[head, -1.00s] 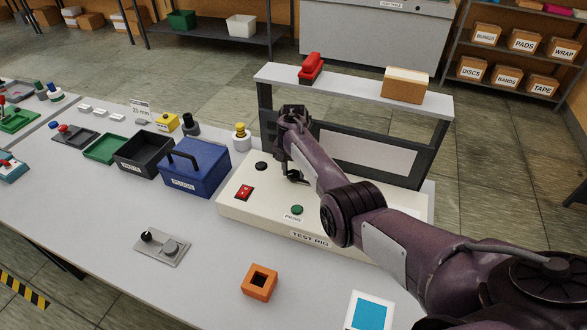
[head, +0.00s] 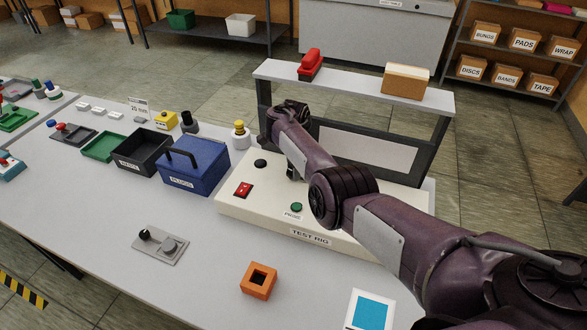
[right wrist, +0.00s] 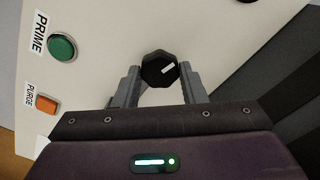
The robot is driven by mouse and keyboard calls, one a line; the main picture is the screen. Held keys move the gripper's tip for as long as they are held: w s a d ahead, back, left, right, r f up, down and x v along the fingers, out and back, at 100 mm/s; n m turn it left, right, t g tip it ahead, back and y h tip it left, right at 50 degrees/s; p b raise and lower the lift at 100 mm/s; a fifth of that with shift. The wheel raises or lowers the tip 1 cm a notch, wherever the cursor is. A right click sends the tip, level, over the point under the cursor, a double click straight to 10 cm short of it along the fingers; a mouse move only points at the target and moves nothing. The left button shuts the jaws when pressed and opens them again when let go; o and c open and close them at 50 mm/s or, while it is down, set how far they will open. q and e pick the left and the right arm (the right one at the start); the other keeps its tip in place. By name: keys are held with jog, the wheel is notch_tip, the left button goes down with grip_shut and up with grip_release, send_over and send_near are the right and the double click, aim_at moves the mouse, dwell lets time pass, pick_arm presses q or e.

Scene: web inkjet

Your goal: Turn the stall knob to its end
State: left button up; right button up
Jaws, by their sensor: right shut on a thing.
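In the right wrist view a black faceted knob (right wrist: 157,72) with a white pointer line stands on the cream panel of the test rig. The line points to the right and slightly up; no label for this knob is visible. My right gripper (right wrist: 160,82) is shut on it, one grey finger on each side. In the head view my right gripper (head: 293,174) is low over the test rig (head: 262,222), mostly covered by my own arm, and the held knob is hidden there. My left gripper is not in view.
A green PRIME button (right wrist: 62,47) and an orange PURGE button (right wrist: 47,104) are left of the knob in the wrist view. A red switch (head: 243,190) and another black knob (head: 260,163) sit on the rig. A shelf frame (head: 350,88) stands behind.

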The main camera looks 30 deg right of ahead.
jog(key=m+b, duration=0.1)
jog(key=m, duration=0.2)
jog(key=shift+f+m, duration=0.1)
jog(key=shift+m, duration=0.3)
jog(key=m+b, duration=0.2)
jog(key=m, duration=0.1)
jog(key=shift+m, duration=0.3)
jog(key=m+b, duration=0.2)
jog(key=m, duration=0.2)
jog(key=shift+b, duration=0.3)
jog(key=shift+m+b, duration=0.75)
jog(key=shift+m, duration=0.85)
jog(key=o, duration=1)
jog(key=shift+r, duration=4)
